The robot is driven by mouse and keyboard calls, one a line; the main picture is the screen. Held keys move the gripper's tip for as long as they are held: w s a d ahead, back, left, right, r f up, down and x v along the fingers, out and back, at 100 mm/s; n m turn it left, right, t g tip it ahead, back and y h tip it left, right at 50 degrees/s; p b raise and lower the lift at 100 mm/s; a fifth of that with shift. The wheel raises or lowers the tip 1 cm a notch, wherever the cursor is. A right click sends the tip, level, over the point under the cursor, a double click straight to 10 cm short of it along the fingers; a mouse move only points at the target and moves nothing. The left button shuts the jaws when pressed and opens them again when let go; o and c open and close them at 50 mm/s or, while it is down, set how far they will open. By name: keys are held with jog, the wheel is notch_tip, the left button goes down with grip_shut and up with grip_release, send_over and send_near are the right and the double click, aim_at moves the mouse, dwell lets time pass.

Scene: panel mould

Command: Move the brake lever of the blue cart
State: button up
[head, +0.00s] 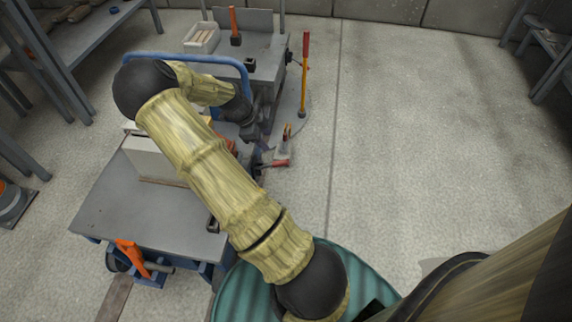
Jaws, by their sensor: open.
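The blue cart has a grey top (150,215) and blue frame parts, and stands at lower left. An orange lever (130,256) sits at its near end, close to a dark wheel; it looks like the brake lever. My gripper (263,156) is at the cart's far right side, small and partly hidden behind my arm. It is open and well apart from the orange lever. A grey piece with a red handle (278,162) is close beside my gripper; I cannot tell whether they touch.
A pale box (150,160) stands on the cart top. A blue hoop handle (190,57) rises behind my arm. Beyond is a grey bench (265,60) and an upright yellow-and-red lever (304,75). A teal drum (230,285) is near. The floor at right is clear.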

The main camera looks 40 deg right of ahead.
aim_at(284, 160)
jog(key=shift+f, duration=0.1)
jog(key=b+x, duration=0.8)
jog(key=x, duration=0.9)
jog(key=shift+d+f, duration=0.1)
jog(key=shift+d, duration=0.1)
jog(key=shift+c, duration=0.4)
grip_shut()
